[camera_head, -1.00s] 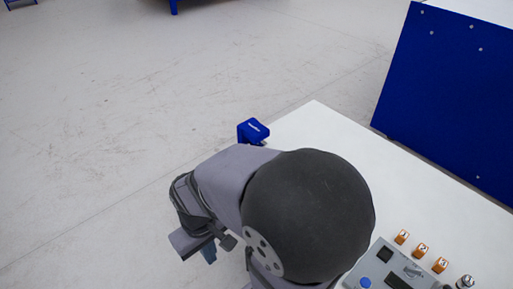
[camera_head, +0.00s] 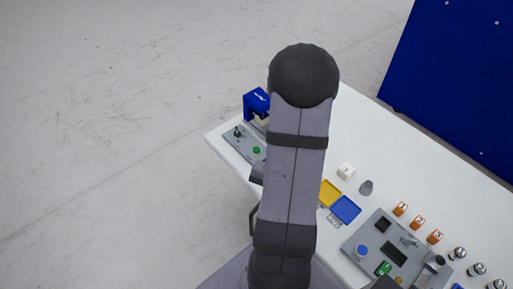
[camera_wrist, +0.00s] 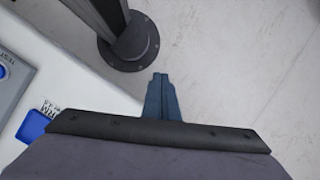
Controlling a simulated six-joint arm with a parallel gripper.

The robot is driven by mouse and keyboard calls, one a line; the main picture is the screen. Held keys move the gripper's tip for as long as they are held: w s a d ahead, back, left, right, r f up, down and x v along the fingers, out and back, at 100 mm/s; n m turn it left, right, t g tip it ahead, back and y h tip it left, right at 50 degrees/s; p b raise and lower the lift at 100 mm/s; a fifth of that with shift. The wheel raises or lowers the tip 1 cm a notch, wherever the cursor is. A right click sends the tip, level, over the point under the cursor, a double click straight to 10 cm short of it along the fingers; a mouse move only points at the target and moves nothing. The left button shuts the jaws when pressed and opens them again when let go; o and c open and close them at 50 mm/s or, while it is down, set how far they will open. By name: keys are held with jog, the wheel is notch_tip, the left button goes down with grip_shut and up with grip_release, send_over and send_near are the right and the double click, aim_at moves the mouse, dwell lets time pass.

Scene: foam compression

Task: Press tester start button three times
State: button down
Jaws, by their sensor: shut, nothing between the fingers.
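A blue press-like device (camera_head: 256,100) stands at the far left end of the white table in the head view. Its grey base (camera_head: 238,146) carries a small lever and a green button (camera_head: 257,150). A second grey panel (camera_head: 352,243) at the lower right has a blue knob (camera_head: 361,251), dark displays and a green button (camera_head: 383,268). I cannot tell for sure which green button is the tester's start button. My gripper (camera_wrist: 160,78) is shut and empty in the wrist view, over the floor beside the table edge. In the head view my arm hides its fingertips.
A yellow tray (camera_head: 330,192) and a blue tray (camera_head: 345,209) lie between the two panels. A white cube (camera_head: 346,171) and a grey cone-like piece (camera_head: 366,187) stand behind them. Several orange pieces (camera_head: 417,222) and metal cylinders (camera_head: 458,254) line the right. A blue cabinet (camera_head: 460,80) stands behind.

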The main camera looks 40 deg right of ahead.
jog(key=w+d+m+t, duration=0.1)
jog(key=w+d+m, duration=0.1)
jog(key=w+d, duration=0.1)
jog(key=w+d+f+m+t, duration=0.1)
jog(key=w+d+m+t, duration=0.1)
jog(key=w, duration=0.2)
jog(key=w+d+m+t, duration=0.2)
jog(key=w+d+m, duration=0.1)
jog(key=w, duration=0.1)
jog(key=shift+d+f, duration=0.3)
jog(key=shift+f, duration=0.1)
jog(key=w+d+r+m+t+h, duration=0.2)
jog(key=w+d+r+m+t, duration=0.3)
jog(key=w, duration=0.6)
jog(key=d+r, duration=0.2)
jog(key=d, duration=0.1)
jog(key=shift+w+d+m, duration=0.25)
jog(key=shift+d+m, duration=0.05)
jog(key=shift+m, duration=0.1)
jog(key=shift+f, duration=0.15)
jog(key=b, duration=0.5)
send_over(259, 151)
notch_tip(259, 151, down, 7)
jog(key=shift+f, duration=0.2)
jog(key=shift+f+b, duration=0.65)
jog(key=shift+b, duration=0.05)
